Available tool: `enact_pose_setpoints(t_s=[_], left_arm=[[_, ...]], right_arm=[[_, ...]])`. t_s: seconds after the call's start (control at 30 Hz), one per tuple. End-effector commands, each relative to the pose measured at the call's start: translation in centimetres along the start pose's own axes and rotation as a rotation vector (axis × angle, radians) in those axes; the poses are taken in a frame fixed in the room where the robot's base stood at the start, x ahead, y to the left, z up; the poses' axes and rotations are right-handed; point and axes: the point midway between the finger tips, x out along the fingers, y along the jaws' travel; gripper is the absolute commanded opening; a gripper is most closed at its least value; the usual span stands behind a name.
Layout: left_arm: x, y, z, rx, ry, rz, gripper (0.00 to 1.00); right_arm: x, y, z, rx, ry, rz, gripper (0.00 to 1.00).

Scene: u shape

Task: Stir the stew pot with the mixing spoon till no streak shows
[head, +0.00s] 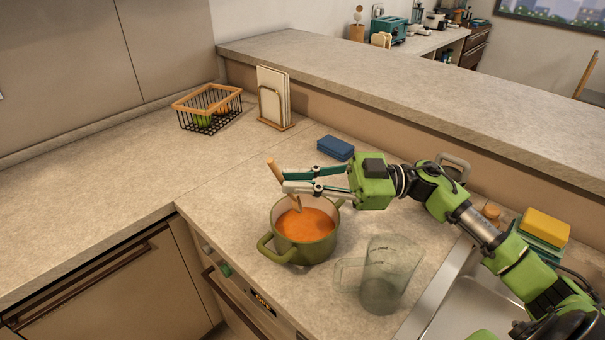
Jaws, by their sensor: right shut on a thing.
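The stew pot (298,249) is green with two side handles and stands on the counter left of the sink. It holds orange stew (306,225); I cannot make out any clear streak at this size. My right gripper (290,182) is above the pot's back rim, coming in from the right, and is shut on the mixing spoon (272,169). The spoon's wooden handle sticks up above the fingers at a tilt. Its lower part goes down into the pot, and its tip is hidden in the stew. My left gripper is not in view.
A clear measuring jug (385,280) stands right of the pot, near the sink (470,312). A blue sponge (336,148) lies behind the pot. A wire basket (208,107) and a board rack (273,98) stand farther back. The left counter is clear.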

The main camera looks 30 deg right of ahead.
Motion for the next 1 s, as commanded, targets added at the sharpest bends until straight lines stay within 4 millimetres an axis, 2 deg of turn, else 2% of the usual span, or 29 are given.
enact_pose_setpoints(t_s=[0.2, 1.0], left_arm=[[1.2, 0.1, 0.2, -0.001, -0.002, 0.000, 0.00], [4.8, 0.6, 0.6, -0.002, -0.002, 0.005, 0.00]], right_arm=[[0.7, -1.1, 1.4, -0.001, 0.001, 0.000, 0.00], [-1.9, -1.0, 7.4, 0.000, -0.001, 0.000, 0.00]])
